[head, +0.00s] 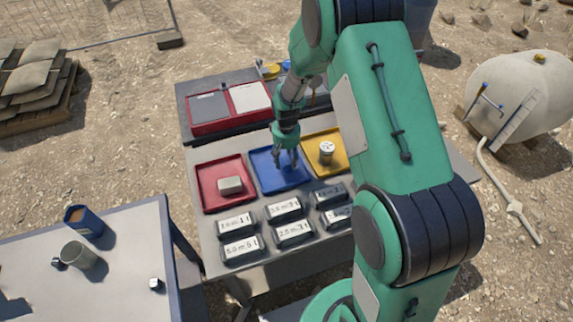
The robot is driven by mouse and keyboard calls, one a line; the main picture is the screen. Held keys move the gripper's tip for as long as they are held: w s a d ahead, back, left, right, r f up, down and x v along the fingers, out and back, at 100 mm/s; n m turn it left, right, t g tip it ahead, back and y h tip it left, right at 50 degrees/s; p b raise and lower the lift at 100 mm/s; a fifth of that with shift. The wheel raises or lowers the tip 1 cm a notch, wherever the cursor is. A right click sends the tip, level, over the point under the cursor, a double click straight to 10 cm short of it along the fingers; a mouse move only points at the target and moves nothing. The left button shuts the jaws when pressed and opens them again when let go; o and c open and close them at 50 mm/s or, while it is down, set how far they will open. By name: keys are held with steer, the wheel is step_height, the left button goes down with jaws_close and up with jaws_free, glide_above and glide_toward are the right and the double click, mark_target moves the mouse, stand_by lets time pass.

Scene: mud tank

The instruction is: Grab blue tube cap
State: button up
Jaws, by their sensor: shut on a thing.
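My gripper (286,162) points down over the blue tray (266,178), in the middle of the row of three trays. Its fingers are closed on a small blue thing, which looks like the blue tube cap. The cap is hard to make out because it is small, partly covered by the fingers and the same colour as the tray behind it. I cannot tell whether it touches the tray.
A red tray (211,200) with a grey block (230,186) lies left, and a yellow tray (340,163) with a white jar (326,151) right. Several labelled dark boxes (284,209) stand in front. A side table (125,250) holds a blue container (84,221) and a beige cup (79,255).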

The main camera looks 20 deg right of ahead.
mark_target(286, 160)
step_height(286, 160, up, 7)
steer(key=shift+r+p, duration=0.1)
steer(key=shift+p, duration=0.3)
